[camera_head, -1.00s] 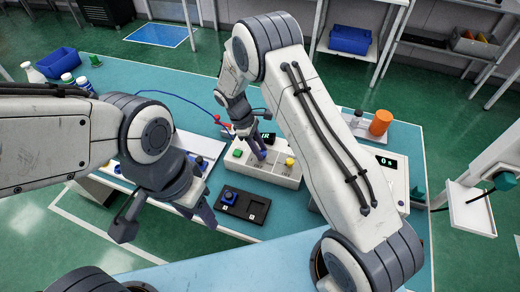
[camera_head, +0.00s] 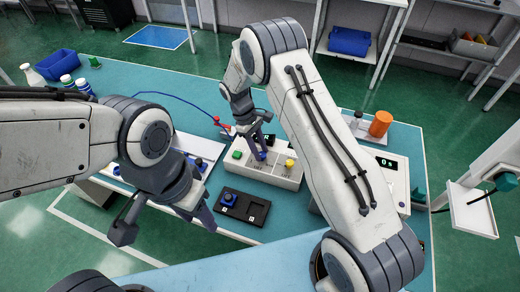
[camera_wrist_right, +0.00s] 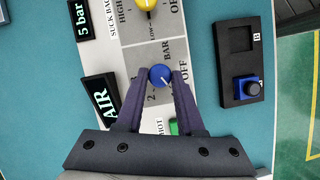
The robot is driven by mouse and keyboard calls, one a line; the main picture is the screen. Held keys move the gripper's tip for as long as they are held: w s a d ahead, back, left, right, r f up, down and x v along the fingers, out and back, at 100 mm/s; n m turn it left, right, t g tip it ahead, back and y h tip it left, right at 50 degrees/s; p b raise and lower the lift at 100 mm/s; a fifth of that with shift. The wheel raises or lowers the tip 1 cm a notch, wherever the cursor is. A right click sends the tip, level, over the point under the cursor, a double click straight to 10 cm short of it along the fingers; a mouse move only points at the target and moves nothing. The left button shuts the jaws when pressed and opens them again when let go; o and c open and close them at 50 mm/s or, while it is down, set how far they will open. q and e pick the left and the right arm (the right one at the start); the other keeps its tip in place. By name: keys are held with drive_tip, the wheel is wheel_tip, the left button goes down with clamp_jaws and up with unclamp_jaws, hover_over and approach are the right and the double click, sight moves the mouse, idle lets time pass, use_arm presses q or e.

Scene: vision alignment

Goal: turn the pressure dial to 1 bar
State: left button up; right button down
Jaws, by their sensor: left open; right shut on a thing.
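The pressure dial is a blue knob (camera_wrist_right: 160,75) on the grey face of a white control box (camera_head: 283,180). The right wrist view shows BAR, OFF and a 2 printed around it. A pale pointer line on the knob slants toward the lower right of that view. My right gripper (camera_wrist_right: 160,80) is shut on the knob, one finger on each side. In the head view, my right gripper (camera_head: 259,151) reaches down onto the box from above. My left gripper (camera_head: 165,222) is open and empty, left of the box.
A yellow knob (camera_head: 289,164) and a green button (camera_head: 237,155) flank the dial. A black tray (camera_head: 258,212) with a blue part (camera_head: 229,197) lies in front of the box. An AIR display (camera_wrist_right: 104,104) and a 5 bar display (camera_wrist_right: 81,20) stand beside the dial.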

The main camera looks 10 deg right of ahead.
drive_tip(key=c, duration=0.5)
unclamp_jaws()
drive_tip(key=b+v, duration=0.2)
drive_tip(key=v, duration=0.8)
drive_tip(key=shift+r, duration=0.3)
